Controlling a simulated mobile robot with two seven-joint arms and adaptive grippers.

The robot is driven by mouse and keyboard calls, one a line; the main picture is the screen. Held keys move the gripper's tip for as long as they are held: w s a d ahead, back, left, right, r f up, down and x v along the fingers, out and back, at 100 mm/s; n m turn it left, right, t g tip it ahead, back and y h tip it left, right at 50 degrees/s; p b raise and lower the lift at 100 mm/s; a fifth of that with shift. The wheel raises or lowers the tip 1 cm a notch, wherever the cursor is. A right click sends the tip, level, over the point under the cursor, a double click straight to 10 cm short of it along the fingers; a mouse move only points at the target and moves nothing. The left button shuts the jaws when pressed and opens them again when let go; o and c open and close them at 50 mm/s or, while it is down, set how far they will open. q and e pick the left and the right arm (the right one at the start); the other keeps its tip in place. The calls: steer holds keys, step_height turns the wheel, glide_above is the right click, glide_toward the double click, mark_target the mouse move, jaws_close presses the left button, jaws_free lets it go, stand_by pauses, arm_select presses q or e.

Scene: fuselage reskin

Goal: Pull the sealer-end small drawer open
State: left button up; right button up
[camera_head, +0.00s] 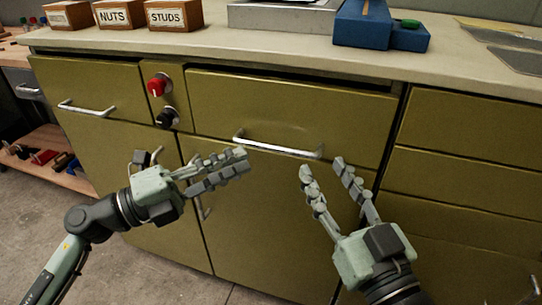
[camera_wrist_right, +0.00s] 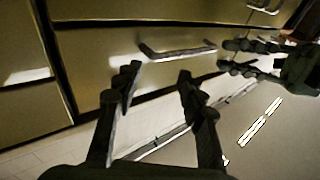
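A small olive drawer (camera_head: 100,85) with a bar handle (camera_head: 86,108) is at the left of the cabinet; it looks shut. A wider drawer (camera_head: 290,105) with a bar handle (camera_head: 280,149) is in the middle and also looks shut. No mark shows which end is the sealer end. My left gripper (camera_head: 246,160) is open and empty, just below the wide drawer's handle. My right gripper (camera_head: 322,165) is open and empty, below that handle's right end. In the right wrist view its fingers (camera_wrist_right: 158,77) are apart, short of the handle (camera_wrist_right: 178,50).
Red (camera_head: 157,86) and black (camera_head: 166,118) knobs sit between the drawers. More drawer fronts (camera_head: 470,125) are at the right.

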mark_target(266, 149)
arm_select(q)
steer(key=x, duration=0.7)
steer(key=shift+w+d+p, duration=0.15)
steer(key=shift+p, duration=0.2)
arm_select(e)
steer(key=f, duration=0.1)
steer(key=d+f+g, duration=0.1)
steer(key=f+g+h, duration=0.1)
steer(key=f, duration=0.1)
steer(key=shift+w+d, duration=0.3)
steer(key=shift+w, duration=0.1)
arm_select(q)
steer(key=shift+c, duration=0.2)
jaws_close()
